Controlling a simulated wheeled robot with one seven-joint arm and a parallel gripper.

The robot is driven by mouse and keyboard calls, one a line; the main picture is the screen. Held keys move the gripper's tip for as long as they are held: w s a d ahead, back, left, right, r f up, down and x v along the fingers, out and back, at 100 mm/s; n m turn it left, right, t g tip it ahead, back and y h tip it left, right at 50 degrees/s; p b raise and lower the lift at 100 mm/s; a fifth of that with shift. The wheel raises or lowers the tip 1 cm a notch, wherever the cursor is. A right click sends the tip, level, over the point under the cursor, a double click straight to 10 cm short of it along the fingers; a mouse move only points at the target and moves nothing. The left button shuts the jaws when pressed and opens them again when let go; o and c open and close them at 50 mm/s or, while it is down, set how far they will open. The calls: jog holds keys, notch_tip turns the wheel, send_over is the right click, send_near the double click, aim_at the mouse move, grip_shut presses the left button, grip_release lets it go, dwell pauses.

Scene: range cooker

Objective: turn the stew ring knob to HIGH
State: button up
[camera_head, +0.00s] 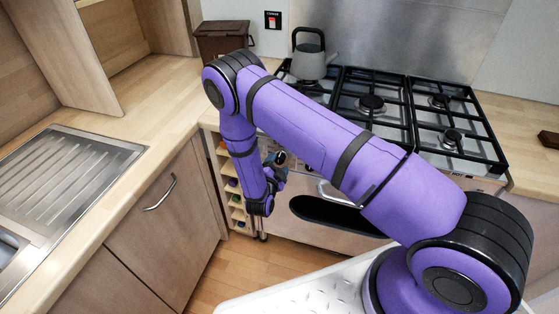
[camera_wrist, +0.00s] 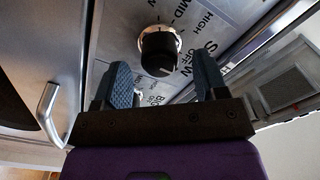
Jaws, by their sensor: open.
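A round black knob with a silver collar (camera_wrist: 160,50) is on the cooker's metal front panel in the wrist view. HIGH, MID and OFF are printed around it; a larger word to its right is only partly readable. I cannot make out clearly where its pointer is set. My gripper (camera_wrist: 163,77) is open, with one dark blue finger on each side of the picture and the knob between and just beyond the fingertips. No contact shows. In the head view my gripper (camera_head: 277,164) is in front of the cooker's left part; my arm hides most of the knob panel.
The cooker's hob (camera_head: 372,104) carries black pan supports and a grey kettle (camera_head: 311,62). A bar handle (camera_wrist: 48,112) is left of my gripper in the wrist view. A wooden bottle rack (camera_head: 233,200) stands beside the cooker; the sink (camera_head: 70,175) is at left.

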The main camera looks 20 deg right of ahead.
jog(key=shift+x, duration=1.35)
jog(key=c, duration=0.7)
jog(key=shift+n, duration=0.3)
jog(key=n, duration=0.5)
jog(key=shift+n, duration=0.4)
jog(key=n, duration=0.5)
jog(key=shift+n, duration=0.3)
